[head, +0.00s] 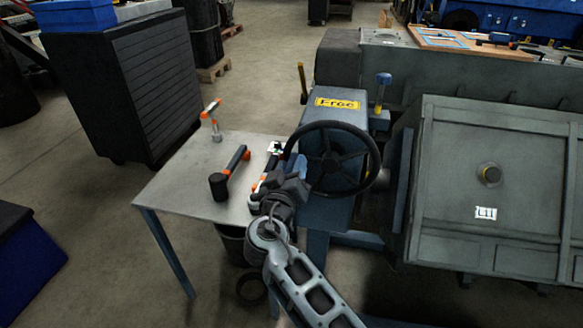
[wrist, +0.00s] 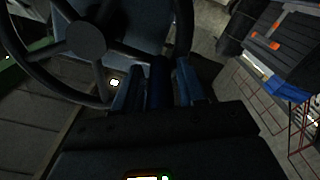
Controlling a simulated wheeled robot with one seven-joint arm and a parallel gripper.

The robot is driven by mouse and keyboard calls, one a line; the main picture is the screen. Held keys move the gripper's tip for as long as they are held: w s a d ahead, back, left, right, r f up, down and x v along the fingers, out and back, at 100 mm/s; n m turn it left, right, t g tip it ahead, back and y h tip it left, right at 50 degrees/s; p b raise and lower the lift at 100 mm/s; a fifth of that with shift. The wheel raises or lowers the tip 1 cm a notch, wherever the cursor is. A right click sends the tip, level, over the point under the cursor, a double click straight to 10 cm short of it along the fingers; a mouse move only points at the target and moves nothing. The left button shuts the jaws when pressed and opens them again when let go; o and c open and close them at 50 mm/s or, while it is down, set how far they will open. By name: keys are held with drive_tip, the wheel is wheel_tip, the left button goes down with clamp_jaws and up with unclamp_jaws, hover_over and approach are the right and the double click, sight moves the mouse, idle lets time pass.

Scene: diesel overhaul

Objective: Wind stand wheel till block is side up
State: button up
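The stand wheel (head: 331,158), a dark spoked handwheel, stands upright on the front of a blue-grey gearbox (head: 345,113) with a yellow "Free" label. My gripper (head: 290,182) is at the left side of its rim. In the wrist view the wheel (wrist: 85,40) fills the upper left, and its rim runs down close to my gripper (wrist: 160,85).
A small table (head: 185,180) left of the gearbox bears a black-and-orange tool (head: 228,175) and an orange-ended T-shaped tool (head: 211,115). A blue-topped lever (head: 382,85) and a yellow-handled one (head: 302,83) rise beside the gearbox. A dark cabinet (head: 150,85) stands behind; open floor lies left.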

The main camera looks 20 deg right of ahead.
clamp_jaws()
drive_tip(key=shift+f, duration=0.2)
idle(0.4)
